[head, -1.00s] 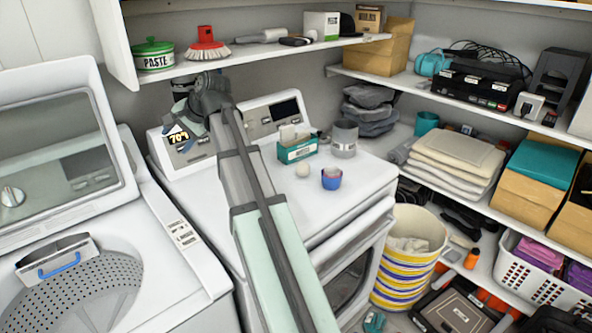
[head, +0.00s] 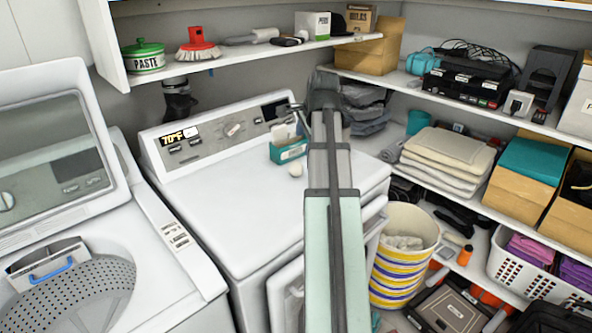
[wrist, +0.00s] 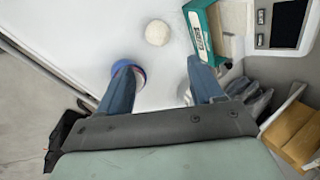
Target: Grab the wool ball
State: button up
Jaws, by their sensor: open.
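The wool ball is the small cream ball (head: 296,170) on the white top of the dryer (head: 235,185), just left of my arm. In the wrist view the ball (wrist: 157,32) lies beyond my fingertips, apart from both. My gripper (wrist: 160,75) is open with its two blue fingers spread and nothing between them. In the head view my gripper (head: 297,117) is small and seen partly side-on, above the back of the dryer top.
A teal box (head: 288,151) stands close behind the ball; it also shows in the wrist view (wrist: 205,35). A blue and red cup (wrist: 128,66) is partly hidden by my left finger. The dryer's control panel (head: 225,130) rises behind. The dryer top left of the ball is clear.

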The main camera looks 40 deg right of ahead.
send_near(298, 164)
jog(key=x, duration=0.4)
jog(key=shift+w+f, duration=0.2)
jog(key=shift+f, duration=0.1)
jog(key=shift+x, duration=2.65)
jog(key=shift+s, duration=0.15)
jog(key=c, duration=0.8)
jog(key=shift+r, duration=0.1)
